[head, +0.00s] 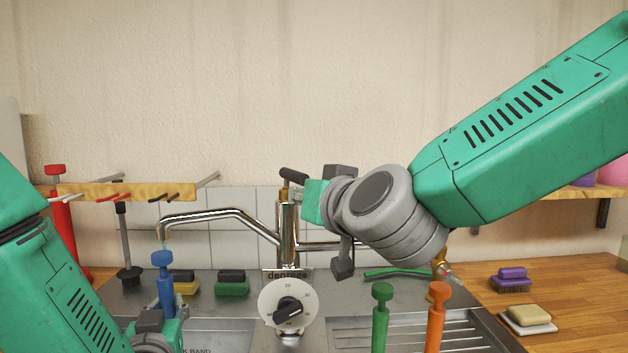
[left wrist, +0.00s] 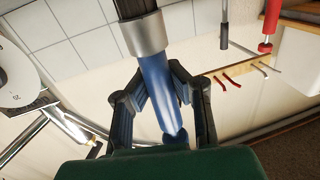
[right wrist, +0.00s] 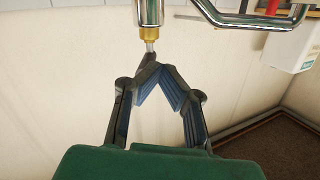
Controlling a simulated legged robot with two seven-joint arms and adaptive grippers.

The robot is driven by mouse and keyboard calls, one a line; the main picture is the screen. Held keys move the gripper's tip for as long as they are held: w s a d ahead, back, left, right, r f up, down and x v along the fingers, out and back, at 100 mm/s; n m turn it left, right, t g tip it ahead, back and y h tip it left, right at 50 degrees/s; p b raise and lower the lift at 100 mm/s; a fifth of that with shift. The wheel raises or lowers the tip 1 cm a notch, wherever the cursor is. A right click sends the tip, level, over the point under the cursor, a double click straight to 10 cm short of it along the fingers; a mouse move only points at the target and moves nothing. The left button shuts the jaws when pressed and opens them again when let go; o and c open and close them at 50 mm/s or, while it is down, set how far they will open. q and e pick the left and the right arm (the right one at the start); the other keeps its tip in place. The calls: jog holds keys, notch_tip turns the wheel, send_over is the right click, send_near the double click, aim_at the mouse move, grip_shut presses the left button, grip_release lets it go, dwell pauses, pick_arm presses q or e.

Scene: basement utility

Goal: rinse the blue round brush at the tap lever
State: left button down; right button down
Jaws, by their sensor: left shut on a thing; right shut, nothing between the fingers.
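The blue round brush (head: 164,285) stands upright, knob up, just below the end of the chrome spout (head: 215,213). My left gripper (head: 155,325) is shut around its handle; the left wrist view shows the blue handle (left wrist: 158,85) between the fingers and a silver collar (left wrist: 145,34) beyond them. The tap lever (head: 293,176) has a dark grip above a brass collar on the tap column. My right gripper (right wrist: 160,75) is shut and empty, its tips close by the lever (right wrist: 149,47); contact is unclear.
A white dial (head: 288,303) stands before the tap. Green (head: 381,315) and orange (head: 437,315) handles stand at front right. Yellow and green block brushes (head: 232,284) lie behind the sink. A wooden peg rack (head: 125,191) is at left; soap (head: 527,316) lies on the right counter.

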jog(key=w+d+r+m+g+y, duration=0.25)
jog(key=d+g+y, duration=0.25)
jog(key=d, duration=0.3)
jog(key=w+d+r+m+g+y, duration=0.15)
jog(key=w+d+g+y, duration=0.25)
jog(key=d, duration=0.4)
jog(key=w+a+f, duration=0.1)
jog(key=a+f, duration=0.1)
jog(key=a, duration=1.1)
jog(key=shift+w+m, duration=0.25)
jog(key=shift+m, duration=0.05)
jog(key=shift+a, duration=0.15)
jog(key=shift+s+a+f, duration=0.15)
jog(key=shift+s+a, duration=0.3)
jog(key=shift+a, duration=0.25)
